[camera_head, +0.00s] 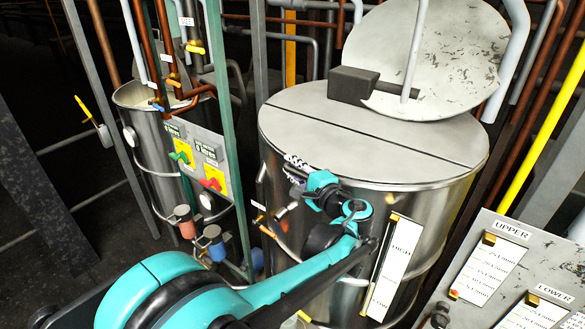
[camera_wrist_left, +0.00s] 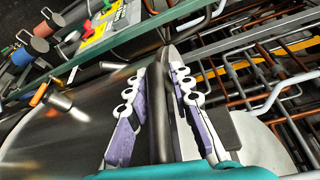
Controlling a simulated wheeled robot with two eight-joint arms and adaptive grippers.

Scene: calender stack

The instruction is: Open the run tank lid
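The run tank (camera_head: 350,230) is a large shiny steel drum in the middle of the head view. Its flat grey lid (camera_head: 340,125) lies down on top, with a straight seam across it. My left gripper (camera_head: 297,165) is at the near-left rim of the lid. In the left wrist view my left gripper (camera_wrist_left: 158,105) has its two purple-padded fingers apart. A dark bar and the rim edge show between them, and I cannot tell whether the fingers touch either. The tank's curved wall (camera_wrist_left: 80,135) shows to the left. My right gripper is out of view.
A scratched round plate (camera_head: 430,50) stands tilted behind the lid, with a dark box (camera_head: 352,85) and white post before it. A smaller tank (camera_head: 150,130) and labelled valve panel (camera_head: 198,160) are left. A gauge panel (camera_head: 475,230) is lower right. Pipes crowd the back.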

